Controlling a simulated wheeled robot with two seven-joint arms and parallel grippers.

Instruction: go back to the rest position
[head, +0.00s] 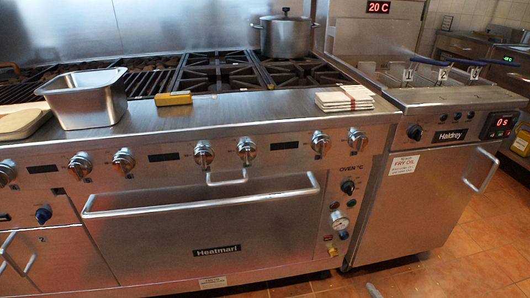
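Neither of my grippers shows in the head view, and no arm of mine can be made out clearly. The stainless range (200,220) stands in front of me, with a row of knobs, an oven door and a long oven handle (205,197). The oven door is closed.
On the range's front ledge are a metal pan (88,100), a pale board (20,122), a yellow object (173,99) and a stack of cloths (344,98). A lidded pot (286,36) stands at the back. A fryer (412,185) stands right. Tiled floor (455,262) is clear at lower right.

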